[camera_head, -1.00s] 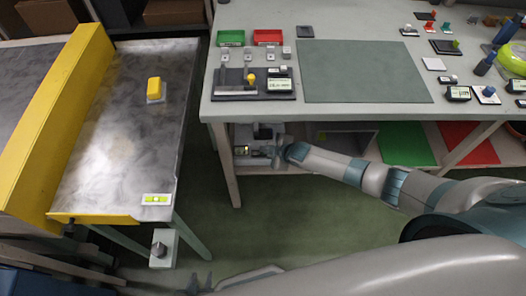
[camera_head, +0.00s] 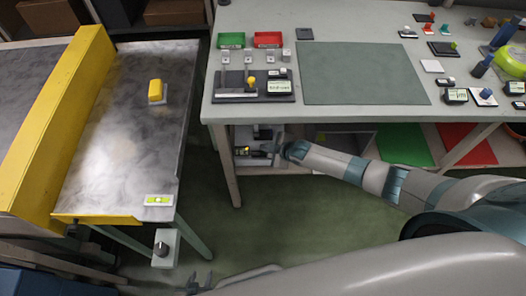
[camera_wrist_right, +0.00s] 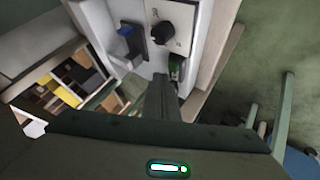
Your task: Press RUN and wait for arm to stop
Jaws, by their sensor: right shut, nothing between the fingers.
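A pale control box (camera_head: 243,134) stands under the workbench. In the right wrist view its panel (camera_wrist_right: 146,62) carries a black knob (camera_wrist_right: 163,33), a dark switch with a blue part (camera_wrist_right: 129,36) and a green part (camera_wrist_right: 177,66). I cannot read a RUN label. My right gripper (camera_head: 274,151) is at the box; in the wrist view its dark shut fingers (camera_wrist_right: 160,80) point at the panel just beside the green part. I cannot tell whether they touch it. My left gripper (camera_head: 201,281) is open and empty, low near the bottom edge of the head view.
The workbench (camera_head: 450,118) above my right arm holds a green mat (camera_head: 365,72), small bins and several devices. A conveyor with a yellow guard (camera_head: 58,120) stands at left, carrying a yellow-topped block (camera_head: 156,90). A knob box (camera_head: 166,248) hangs at its front corner. Floor between is clear.

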